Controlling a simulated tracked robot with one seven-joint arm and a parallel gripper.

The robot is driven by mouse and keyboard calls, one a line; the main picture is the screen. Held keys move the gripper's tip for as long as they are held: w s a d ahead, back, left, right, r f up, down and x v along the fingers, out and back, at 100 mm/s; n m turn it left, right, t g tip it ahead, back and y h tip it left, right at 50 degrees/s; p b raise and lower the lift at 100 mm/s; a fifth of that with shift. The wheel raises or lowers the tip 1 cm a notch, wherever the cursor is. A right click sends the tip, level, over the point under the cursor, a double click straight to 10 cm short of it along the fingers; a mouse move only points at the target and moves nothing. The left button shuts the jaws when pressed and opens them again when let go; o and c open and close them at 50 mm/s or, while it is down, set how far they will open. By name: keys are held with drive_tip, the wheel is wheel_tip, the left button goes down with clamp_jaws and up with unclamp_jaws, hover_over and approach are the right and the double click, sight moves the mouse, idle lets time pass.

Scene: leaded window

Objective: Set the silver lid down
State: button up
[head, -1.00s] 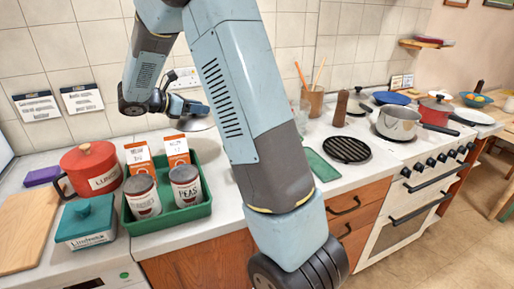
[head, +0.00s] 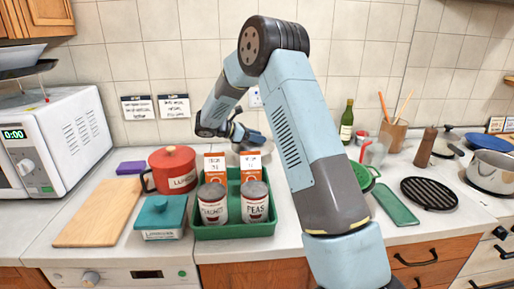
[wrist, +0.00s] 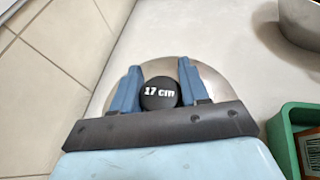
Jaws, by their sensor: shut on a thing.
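The silver lid (wrist: 218,84) is a round metal disc with a black knob (wrist: 160,93) marked "17 cm". In the wrist view my gripper (wrist: 160,82) is shut on the knob, one blue finger on each side. The near part of the lid is hidden behind my gripper. In the head view my gripper (head: 247,138) is behind the green tray, near the tiled wall, and a small part of the lid (head: 263,147) shows by it. I cannot tell whether the lid touches the counter.
The green tray (head: 236,231) holds two tins and two orange-and-white cartons. A red pot (head: 172,170), teal box (head: 164,213) and wooden board (head: 100,212) stand left of it. A grey metal vessel (wrist: 303,22) shows upper right in the wrist view.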

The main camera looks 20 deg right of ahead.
sight(253, 146)
drive_tip(key=shift+w+a+f, duration=0.2)
drive_tip(key=shift+w+f, duration=0.3)
drive_tip(key=shift+f, duration=0.15)
drive_tip(key=shift+w+a+f, duration=0.15)
drive_tip(key=shift+w+f, duration=0.3)
drive_tip(key=shift+f, duration=0.15)
wheel_tip(253, 146, down, 3)
drive_tip(key=shift+r, duration=0.1)
drive_tip(key=o, duration=1.3)
